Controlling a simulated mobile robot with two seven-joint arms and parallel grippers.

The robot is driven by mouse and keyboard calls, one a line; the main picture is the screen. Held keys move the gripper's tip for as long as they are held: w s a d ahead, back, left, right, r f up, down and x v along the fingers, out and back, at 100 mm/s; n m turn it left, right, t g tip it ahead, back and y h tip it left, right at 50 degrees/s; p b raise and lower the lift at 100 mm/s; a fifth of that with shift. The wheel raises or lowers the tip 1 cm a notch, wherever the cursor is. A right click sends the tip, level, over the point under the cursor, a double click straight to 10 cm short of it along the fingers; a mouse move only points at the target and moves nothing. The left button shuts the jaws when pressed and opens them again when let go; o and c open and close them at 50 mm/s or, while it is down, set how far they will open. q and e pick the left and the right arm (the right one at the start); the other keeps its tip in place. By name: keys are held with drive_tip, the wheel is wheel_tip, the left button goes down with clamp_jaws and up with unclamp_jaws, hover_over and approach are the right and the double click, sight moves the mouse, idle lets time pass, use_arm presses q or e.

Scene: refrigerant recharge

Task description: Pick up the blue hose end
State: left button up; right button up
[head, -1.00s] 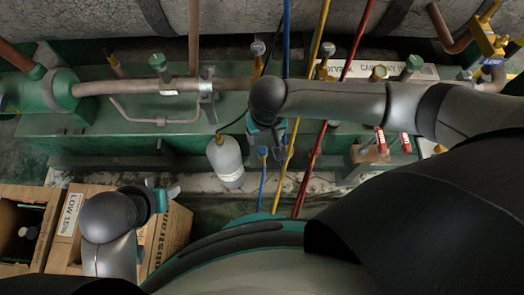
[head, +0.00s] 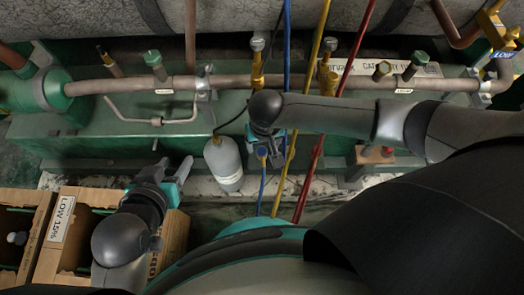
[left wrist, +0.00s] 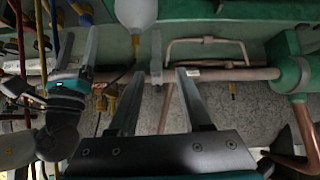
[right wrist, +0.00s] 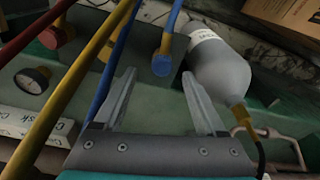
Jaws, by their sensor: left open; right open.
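The blue hose end (head: 262,152) hangs below my right gripper (head: 270,151) in the head view. In the right wrist view the blue hose end (right wrist: 162,64) has a round blue tip and lies just beyond the open fingers (right wrist: 160,98), roughly between their tips. No contact shows. A longer blue hose (right wrist: 112,60) runs close to the left finger.
A grey bottle (head: 224,162) stands close to the right gripper; it also shows in the right wrist view (right wrist: 217,68). Yellow (head: 302,100) and red (head: 335,110) hoses run to the right. Copper pipe (head: 235,82) crosses the green unit behind. Cardboard boxes (head: 90,199) sit at lower left.

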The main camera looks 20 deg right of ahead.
sight(262, 150)
drive_tip(key=shift+f+b, duration=0.55)
drive_tip(key=shift+f, duration=0.2)
drive_tip(key=shift+w+a+f+b, duration=0.1)
drive_tip(key=shift+w+f+b, duration=0.05)
drive_tip(key=shift+f+b, duration=0.35)
drive_tip(key=shift+w+f+b, duration=0.1)
drive_tip(key=shift+f+b, duration=0.4)
drive_tip(key=shift+f, duration=0.35)
use_arm(q)
drive_tip(key=d+r+t+h, duration=0.3)
drive_tip(key=d+t, duration=0.2)
drive_tip(key=t, duration=0.1)
drive_tip(key=shift+w+d+n+b, duration=0.3)
drive_tip(key=shift+w+d, duration=0.05)
use_arm(e)
drive_tip(key=shift+f, duration=0.45)
clamp_jaws()
